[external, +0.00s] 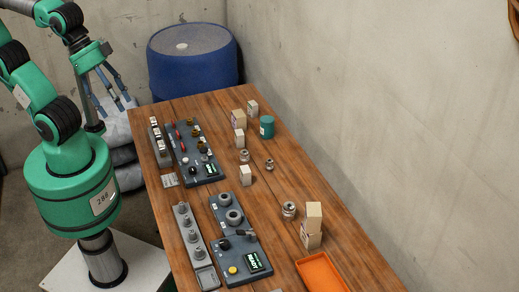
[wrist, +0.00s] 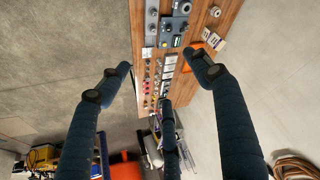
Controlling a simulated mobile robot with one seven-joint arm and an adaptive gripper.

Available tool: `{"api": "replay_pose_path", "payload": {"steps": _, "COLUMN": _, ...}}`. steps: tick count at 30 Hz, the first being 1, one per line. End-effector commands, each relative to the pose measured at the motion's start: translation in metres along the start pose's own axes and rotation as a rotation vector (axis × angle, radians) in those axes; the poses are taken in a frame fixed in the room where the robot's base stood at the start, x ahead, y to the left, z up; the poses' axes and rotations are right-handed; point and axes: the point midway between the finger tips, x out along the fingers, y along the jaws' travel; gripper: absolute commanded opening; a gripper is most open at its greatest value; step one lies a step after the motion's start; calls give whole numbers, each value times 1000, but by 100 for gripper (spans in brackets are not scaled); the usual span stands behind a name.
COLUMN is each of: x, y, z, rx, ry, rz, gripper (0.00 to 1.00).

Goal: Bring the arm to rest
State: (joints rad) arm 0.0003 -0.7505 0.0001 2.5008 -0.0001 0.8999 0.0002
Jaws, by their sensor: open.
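My gripper (external: 108,92) is open and empty in the external view. It hangs at the upper left, off the far left edge of the wooden table (external: 290,180), above the floor side. In the wrist view my gripper (wrist: 160,90) shows dark fingers spread wide, with nothing between them. The table lies beyond the fingers there. My arm is folded above its green base at the left of the external view.
Dark panels with fittings (external: 199,165) and (external: 240,245) lie along the table's left side. Small boxes (external: 239,118), a green can (external: 267,126) and an orange tray (external: 322,274) stand at the right. A blue drum (external: 192,70) stands behind, near my gripper.

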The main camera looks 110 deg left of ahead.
Motion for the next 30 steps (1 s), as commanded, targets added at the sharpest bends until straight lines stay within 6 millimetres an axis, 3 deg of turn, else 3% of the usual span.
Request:
{"api": "replay_pose_path", "payload": {"steps": 13, "x": 27, "y": 0, "z": 14, "rx": 0, "ry": 0, "rz": 0, "gripper": 64}}
{"api": "replay_pose_path", "payload": {"steps": 23, "x": 27, "y": 0, "z": 14, "rx": 0, "ry": 0, "rz": 0, "gripper": 64}}
{"api": "replay_pose_path", "payload": {"steps": 28, "x": 27, "y": 0, "z": 14, "rx": 0, "ry": 0, "rz": 0, "gripper": 96}}
{"api": "replay_pose_path", "payload": {"steps": 30, "x": 27, "y": 0, "z": 14, "rx": -1, "ry": 0, "rz": 0, "gripper": 100}}
